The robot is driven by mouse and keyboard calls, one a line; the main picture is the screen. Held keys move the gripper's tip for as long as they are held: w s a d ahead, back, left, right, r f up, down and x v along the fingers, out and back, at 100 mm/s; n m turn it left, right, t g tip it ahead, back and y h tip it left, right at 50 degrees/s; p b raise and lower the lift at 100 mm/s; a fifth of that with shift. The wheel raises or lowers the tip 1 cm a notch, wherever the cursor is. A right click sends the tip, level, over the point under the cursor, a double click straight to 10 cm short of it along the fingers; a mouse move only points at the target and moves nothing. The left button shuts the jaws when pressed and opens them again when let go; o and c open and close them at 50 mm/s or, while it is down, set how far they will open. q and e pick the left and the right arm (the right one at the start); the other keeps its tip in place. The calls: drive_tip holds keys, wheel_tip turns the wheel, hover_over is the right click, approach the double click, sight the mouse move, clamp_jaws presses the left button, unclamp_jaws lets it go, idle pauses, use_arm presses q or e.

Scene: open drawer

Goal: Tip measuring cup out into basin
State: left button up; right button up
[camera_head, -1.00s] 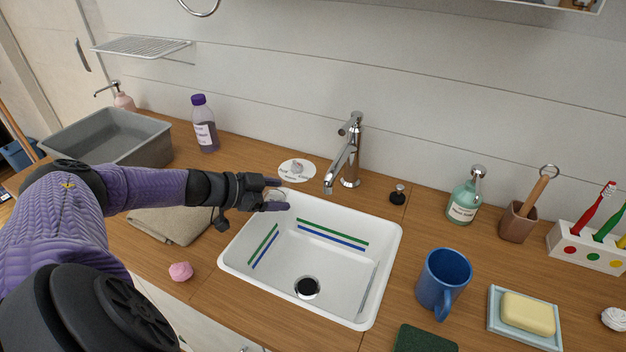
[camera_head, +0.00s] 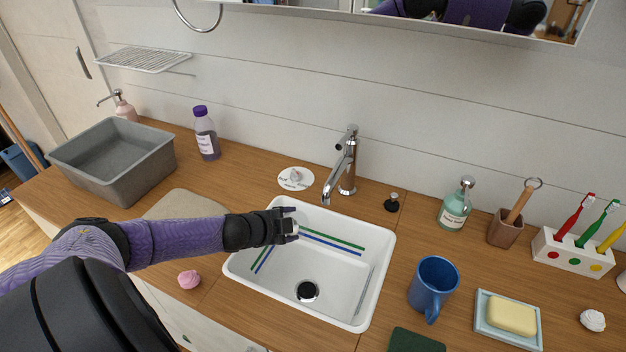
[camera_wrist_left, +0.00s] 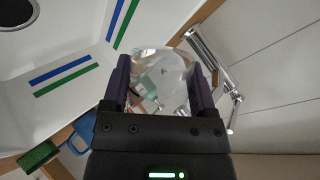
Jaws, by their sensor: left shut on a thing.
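The white basin (camera_head: 345,317) is set in the wooden counter, with green and blue stripes on its inner walls and a dark drain in its floor. My left gripper (camera_head: 291,226) is over the basin's upper left corner. It is shut on the clear measuring cup (camera_wrist_left: 160,72), which shows between the two fingers (camera_wrist_left: 160,85) in the left wrist view. In the head view the cup is small and mostly hidden by the fingers. I cannot tell its tilt or whether anything is in it. My right gripper is not in view.
The chrome faucet (camera_head: 346,170) stands behind the basin, close to my left gripper. A round white disc with a knob (camera_head: 295,178) lies left of it. A blue mug (camera_head: 433,284) stands right of the basin, and a pink lump (camera_head: 189,279) lies to its left.

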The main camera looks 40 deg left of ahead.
use_arm(q)
drive_tip(key=shift+f+m+y+b, duration=0.6)
drive_tip(key=shift+f+y+b, duration=0.1)
drive_tip(key=shift+y, duration=0.1)
drive_tip(key=shift+d+r, duration=0.1)
drive_tip(key=shift+r, duration=0.15)
drive_tip(key=shift+r+m+y, duration=0.1)
drive_tip(key=shift+m+y, duration=0.2)
drive_tip(key=shift+y, duration=0.1)
drive_tip(key=shift+r, duration=0.1)
